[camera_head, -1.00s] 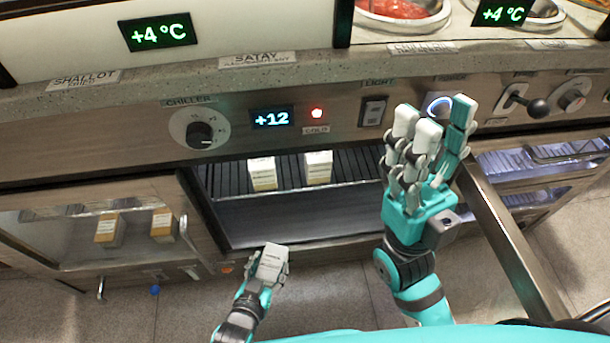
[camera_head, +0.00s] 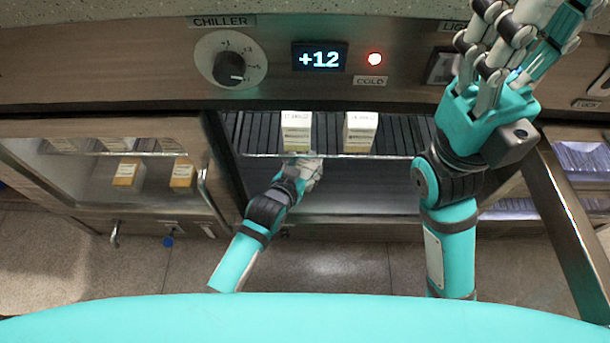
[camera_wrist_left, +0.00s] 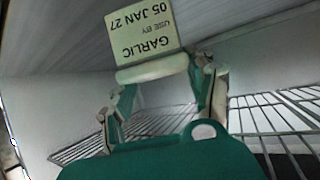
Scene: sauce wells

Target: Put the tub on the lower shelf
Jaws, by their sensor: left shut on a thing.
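My left gripper (camera_head: 306,170) reaches into the open chiller, just below the front edge of the upper wire shelf (camera_head: 408,140). In the left wrist view it is shut on a white tub (camera_wrist_left: 143,34) whose label reads "GARLIC, USE BY 05 JAN 27", upside down in the picture. In the head view the tub is mostly hidden behind the hand and under the upper shelf. The lower shelf (camera_head: 370,190) is a grey surface below the wire shelf, and its visible part is bare. My right gripper (camera_head: 528,32) is open and empty, raised in front of the counter at the right.
Two cream tubs (camera_head: 296,132) (camera_head: 359,132) stand on the upper shelf. An open door (camera_head: 575,225) stands at the right. The control panel with a dial (camera_head: 230,68) and "+12" display (camera_head: 319,57) is above.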

